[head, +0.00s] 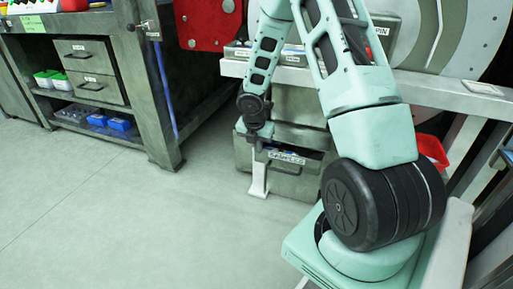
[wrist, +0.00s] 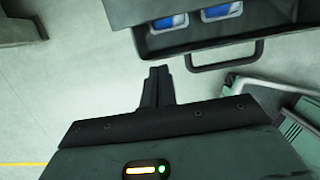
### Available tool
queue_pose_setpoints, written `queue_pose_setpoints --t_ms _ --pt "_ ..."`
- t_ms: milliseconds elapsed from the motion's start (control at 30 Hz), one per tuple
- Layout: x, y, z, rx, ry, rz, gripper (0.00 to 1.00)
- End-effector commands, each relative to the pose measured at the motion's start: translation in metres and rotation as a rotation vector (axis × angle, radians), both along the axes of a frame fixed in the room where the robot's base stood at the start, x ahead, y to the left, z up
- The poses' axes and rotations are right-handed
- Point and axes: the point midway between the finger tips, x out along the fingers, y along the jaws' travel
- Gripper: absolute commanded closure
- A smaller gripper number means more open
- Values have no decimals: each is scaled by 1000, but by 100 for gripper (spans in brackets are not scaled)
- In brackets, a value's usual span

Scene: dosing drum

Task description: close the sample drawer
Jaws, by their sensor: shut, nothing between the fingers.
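The sample drawer (head: 313,167) is a grey drawer low under the bench at centre right in the head view, with a white label and a dark bar handle. It stands open. In the wrist view the drawer (wrist: 190,43) is at the top right, with blue-and-white containers inside and its handle (wrist: 225,61) in front. My gripper (head: 258,147) hangs at the left part of the drawer front in the head view. In the wrist view its shut, empty fingers (wrist: 158,76) point toward the drawer, left of the handle and apart from it in the picture. Part of the drawer is hidden behind my arm.
A grey workbench (head: 160,120) with two closed drawers and a shelf of coloured bins stands at the left. A white bench frame (head: 440,92) runs above the sample drawer. A red bin (head: 432,150) sits at the right. The floor in front is clear.

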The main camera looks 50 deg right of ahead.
Motion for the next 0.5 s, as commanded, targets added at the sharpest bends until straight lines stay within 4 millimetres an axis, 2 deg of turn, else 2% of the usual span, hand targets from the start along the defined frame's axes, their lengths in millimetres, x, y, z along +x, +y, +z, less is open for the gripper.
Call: queue_pose_setpoints --t_ms 267,500 --pt "2 -3 2 0 1 -1 100" --pt "9 -21 4 1 1 -2 100"
